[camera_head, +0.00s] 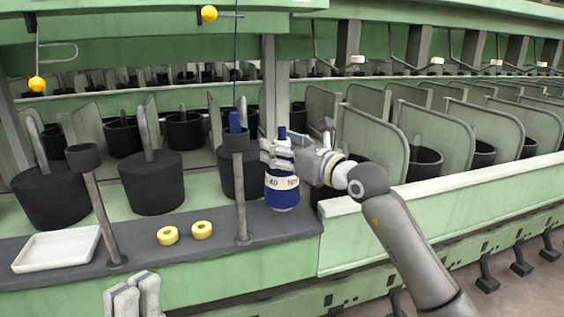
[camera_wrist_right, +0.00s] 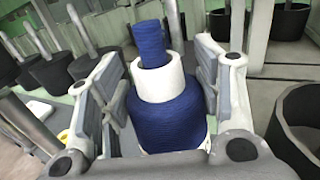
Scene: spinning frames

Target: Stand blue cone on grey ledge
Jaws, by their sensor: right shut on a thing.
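The blue cone (camera_head: 283,192), with a pale lettered band, is upright at the right end of the dark grey ledge (camera_head: 200,248). Its base is at the ledge surface; I cannot tell whether it touches. My right gripper (camera_head: 285,155) is shut on the cone's upper part. In the right wrist view the blue cone (camera_wrist_right: 168,120) is between the two fingers, with a white collar and a narrower blue top. My left gripper (camera_head: 134,296) is low at the bottom edge, its fingers close together and apart from the cone; its opening is unclear.
A white tray (camera_head: 57,249) and two yellow rings (camera_head: 167,236) (camera_head: 202,230) lie on the ledge. Two cup-topped posts rise from it, the right post (camera_head: 240,195) close beside the cone. Black pots (camera_head: 152,185) stand behind. Yellow balls (camera_head: 209,13) (camera_head: 37,84) are above.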

